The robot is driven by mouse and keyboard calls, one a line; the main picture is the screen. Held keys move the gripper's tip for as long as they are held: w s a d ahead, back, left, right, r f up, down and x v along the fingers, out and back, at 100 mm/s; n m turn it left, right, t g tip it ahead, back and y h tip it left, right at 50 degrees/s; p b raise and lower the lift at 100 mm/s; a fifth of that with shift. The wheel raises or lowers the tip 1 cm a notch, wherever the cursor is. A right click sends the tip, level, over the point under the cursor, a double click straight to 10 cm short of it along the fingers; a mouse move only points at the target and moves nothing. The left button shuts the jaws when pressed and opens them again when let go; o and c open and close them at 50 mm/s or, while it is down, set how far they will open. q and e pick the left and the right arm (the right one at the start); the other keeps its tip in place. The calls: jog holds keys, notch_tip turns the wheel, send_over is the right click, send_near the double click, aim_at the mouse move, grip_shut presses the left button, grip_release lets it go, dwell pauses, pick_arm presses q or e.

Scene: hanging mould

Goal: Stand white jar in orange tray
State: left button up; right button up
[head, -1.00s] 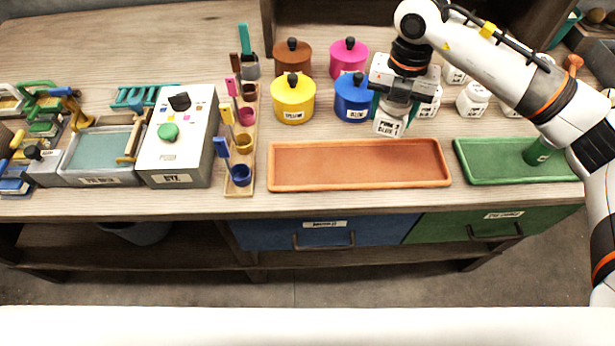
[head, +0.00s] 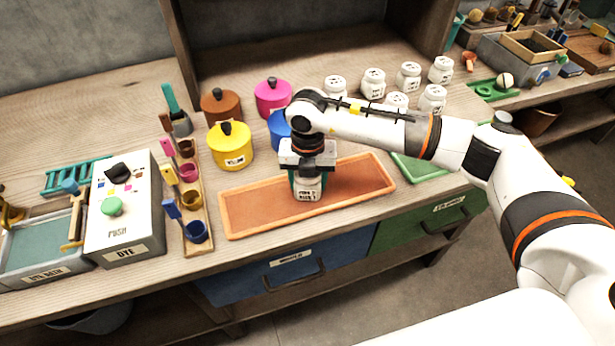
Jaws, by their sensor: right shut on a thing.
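The orange tray (head: 240,230) is a long shallow tray near the front edge of the workbench. My right gripper (head: 308,178) is over the middle of the tray and points down. It is shut on a white jar (head: 307,190) with a printed label. The jar looks upright and is within the tray's outline; I cannot tell whether its base touches the tray floor. The gripper hides the jar's top. My left gripper is not in view.
A yellow pot (head: 231,150), a blue pot (head: 278,130) and a pink pot (head: 272,97) stand behind the tray. Several white jars (head: 373,84) stand farther back. A green tray (head: 415,168) lies to the right, partly behind my arm. A dye box (head: 125,215) stands at left.

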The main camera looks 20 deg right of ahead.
jog(key=shift+f, duration=0.25)
jog(key=o, duration=1.1)
jog(key=shift+r, duration=0.1)
jog(key=shift+r, duration=0.5)
notch_tip(320, 180, up, 11)
jog(key=shift+r+b, duration=0.15)
jog(key=shift+b, duration=0.6)
